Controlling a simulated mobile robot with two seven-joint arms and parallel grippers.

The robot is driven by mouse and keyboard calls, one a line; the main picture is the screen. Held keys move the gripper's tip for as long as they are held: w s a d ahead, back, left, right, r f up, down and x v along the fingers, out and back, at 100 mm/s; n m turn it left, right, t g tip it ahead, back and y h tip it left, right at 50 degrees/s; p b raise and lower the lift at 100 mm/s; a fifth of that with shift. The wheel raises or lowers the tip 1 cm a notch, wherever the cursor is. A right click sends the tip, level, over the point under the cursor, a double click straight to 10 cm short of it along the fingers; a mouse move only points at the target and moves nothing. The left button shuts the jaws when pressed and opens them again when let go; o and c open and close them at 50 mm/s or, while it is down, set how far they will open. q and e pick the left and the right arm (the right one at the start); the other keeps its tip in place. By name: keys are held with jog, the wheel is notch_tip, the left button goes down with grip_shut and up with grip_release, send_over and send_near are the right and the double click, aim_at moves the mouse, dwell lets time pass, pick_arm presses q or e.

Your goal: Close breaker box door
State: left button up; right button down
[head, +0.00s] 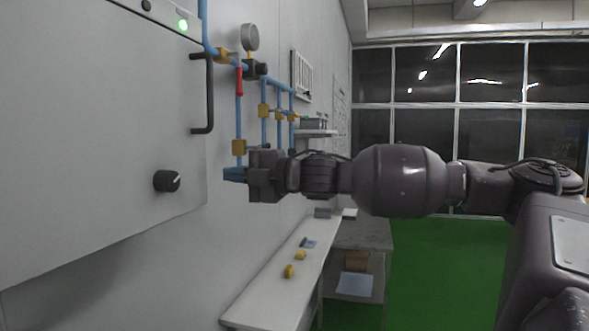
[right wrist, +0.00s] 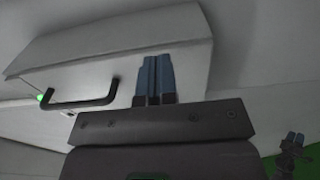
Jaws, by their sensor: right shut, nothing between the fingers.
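The breaker box (head: 90,130) is a large white cabinet filling the left of the head view. Its front carries a dark bar handle (head: 208,95) near the right edge and a black knob (head: 167,181) lower down. The door looks about flush with the strip above it, but I cannot tell whether it is fully shut. My right gripper (head: 234,174) has its blue fingers together and empty, just right of the cabinet's edge and below the handle.
A green light (head: 183,25) glows above the door. Blue pipes with a gauge (head: 249,38) run along the wall behind my right gripper. A white bench (head: 270,300) with small yellow parts stands below. Green floor (head: 440,270) is open at right.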

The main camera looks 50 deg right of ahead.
jog(key=s+d+p, duration=0.2)
jog(key=s+d, duration=0.2)
jog(key=d, duration=0.6)
jog(key=shift+f+p, duration=0.15)
jog(key=shift+p, duration=0.2)
dwell(1.3)
jog(key=shift+w, duration=0.1)
